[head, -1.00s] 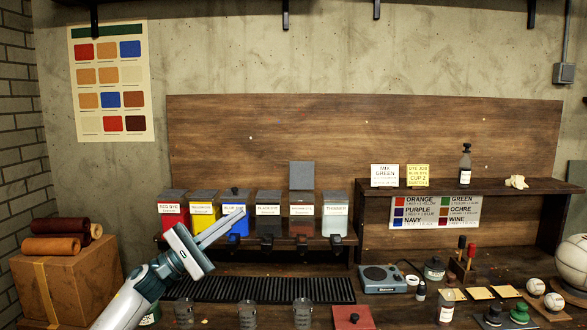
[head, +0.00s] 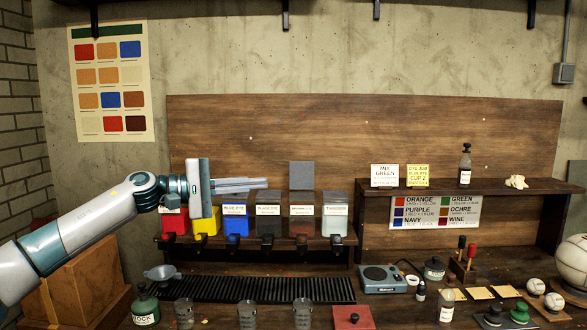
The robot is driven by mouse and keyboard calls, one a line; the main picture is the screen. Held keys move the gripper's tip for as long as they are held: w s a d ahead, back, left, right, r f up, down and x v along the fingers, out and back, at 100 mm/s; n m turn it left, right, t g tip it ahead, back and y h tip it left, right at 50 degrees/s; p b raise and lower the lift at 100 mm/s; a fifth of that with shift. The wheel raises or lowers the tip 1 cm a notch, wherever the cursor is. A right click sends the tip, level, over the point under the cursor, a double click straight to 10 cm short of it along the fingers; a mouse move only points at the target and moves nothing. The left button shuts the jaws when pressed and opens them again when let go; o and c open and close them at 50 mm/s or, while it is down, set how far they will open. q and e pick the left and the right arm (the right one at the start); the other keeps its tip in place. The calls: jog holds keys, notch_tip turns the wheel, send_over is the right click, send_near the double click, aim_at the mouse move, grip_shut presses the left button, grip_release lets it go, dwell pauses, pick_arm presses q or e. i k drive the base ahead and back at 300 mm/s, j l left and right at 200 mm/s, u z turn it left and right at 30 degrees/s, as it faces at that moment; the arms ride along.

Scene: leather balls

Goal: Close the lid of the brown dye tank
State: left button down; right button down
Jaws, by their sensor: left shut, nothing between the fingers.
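The brown dye tank (head: 302,225) stands in the row of dye tanks, second from the right. Its grey lid (head: 302,176) is open and stands upright at the back of the tank. My left gripper (head: 262,184) is shut and empty. Its fingers point right, above the blue and black tanks, with the tips left of the raised lid and apart from it in the picture. My right gripper is not in view.
The blue tank (head: 236,226), black tank (head: 268,226) and thinner tank (head: 335,224) have their lids down. Clear cups (head: 247,315) stand below, in front of the black drip grate (head: 260,290). A shelf (head: 470,186) with cards and a bottle is at right.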

aim_at(302, 174)
jog(key=i, duration=2)
